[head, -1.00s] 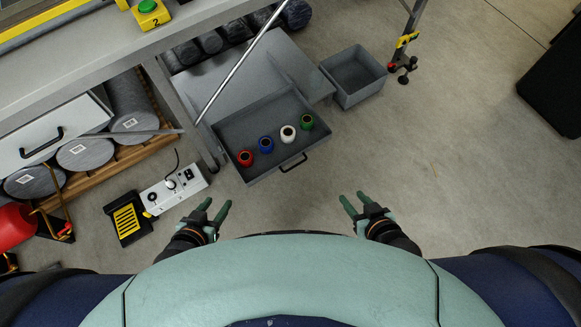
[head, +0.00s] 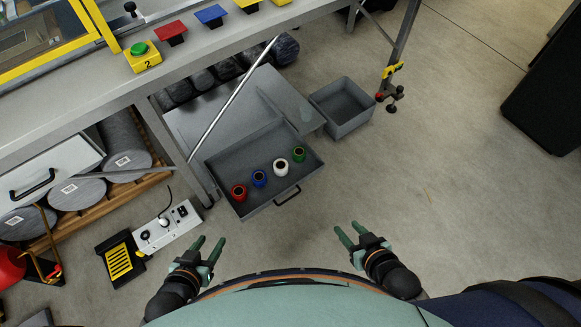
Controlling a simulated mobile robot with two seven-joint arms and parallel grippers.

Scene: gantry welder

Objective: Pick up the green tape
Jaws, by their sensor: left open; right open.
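The green tape (head: 299,155) is a small roll in an open grey drawer (head: 243,205) under the workbench. It is the rightmost in a row with a white tape (head: 281,166), a blue tape (head: 260,178) and a red tape (head: 239,192). My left gripper (head: 211,245) is open and empty, below the drawer in the picture. My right gripper (head: 347,232) is open and empty, below and to the right of the green tape. Both are apart from the drawer and the tapes.
A grey bin (head: 343,106) stands right of the drawer, near the bench leg. A white power box (head: 165,228) lies at left.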

